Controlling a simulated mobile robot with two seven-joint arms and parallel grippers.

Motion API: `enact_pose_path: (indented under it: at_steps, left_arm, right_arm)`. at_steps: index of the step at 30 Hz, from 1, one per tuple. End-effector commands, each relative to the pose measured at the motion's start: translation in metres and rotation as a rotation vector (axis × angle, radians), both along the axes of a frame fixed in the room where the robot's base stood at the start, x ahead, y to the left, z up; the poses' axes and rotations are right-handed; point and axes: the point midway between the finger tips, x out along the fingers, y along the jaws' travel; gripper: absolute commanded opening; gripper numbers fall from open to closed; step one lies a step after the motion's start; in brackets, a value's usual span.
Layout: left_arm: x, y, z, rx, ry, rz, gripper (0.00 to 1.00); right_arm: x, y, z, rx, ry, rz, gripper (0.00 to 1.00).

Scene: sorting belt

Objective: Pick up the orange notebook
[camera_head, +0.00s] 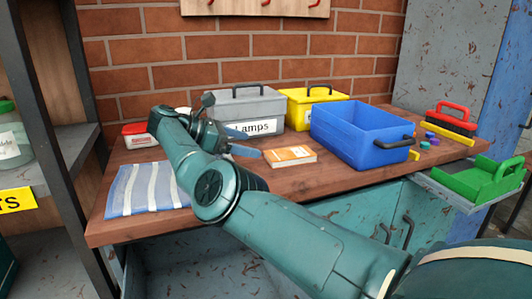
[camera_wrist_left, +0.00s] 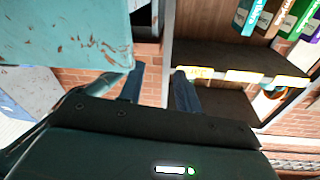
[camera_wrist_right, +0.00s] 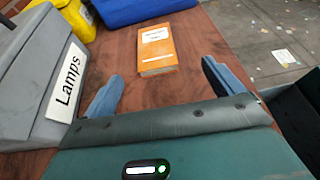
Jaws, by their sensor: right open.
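The orange notebook (camera_head: 290,155) lies flat on the wooden bench, between the grey "Lamps" box and the blue bin. It has a white label on its cover and also shows in the right wrist view (camera_wrist_right: 158,50). My right gripper (camera_head: 249,142) is open and empty, to the left of the notebook in the head view. In the right wrist view the notebook lies beyond the fingertips, roughly in line with the gap between them. My left gripper (camera_wrist_left: 158,80) is open and empty, facing a shelf away from the bench; it is not seen in the head view.
The grey Lamps box (camera_head: 245,105) stands close behind my right gripper. A yellow box (camera_head: 300,110) and a blue bin (camera_head: 345,140) stand behind and right of the notebook. A striped blue cloth (camera_head: 125,190) lies at the bench's left. The bench front before the notebook is clear.

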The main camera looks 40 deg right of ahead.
Motion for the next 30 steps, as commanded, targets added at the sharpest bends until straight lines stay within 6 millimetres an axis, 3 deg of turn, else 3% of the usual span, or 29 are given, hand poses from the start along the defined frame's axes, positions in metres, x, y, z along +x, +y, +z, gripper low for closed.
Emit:
enact_pose_path:
  at_steps: [8,18,30]
  left_arm:
    - [-0.002,-0.001,-0.002,-0.004,-0.009,-0.005,0.34]
    - [-0.004,-0.004,-0.002,-0.011,-0.054,-0.022,0.34]
    - [-0.004,-0.005,-0.006,-0.024,-0.055,-0.025,0.34]
  right_arm:
    - [-0.002,-0.009,-0.008,0.004,-0.001,0.002,0.93]
    - [-0.02,-0.055,-0.027,0.001,0.0,0.001,0.93]
    - [-0.028,-0.082,-0.039,0.002,0.0,0.003,0.93]
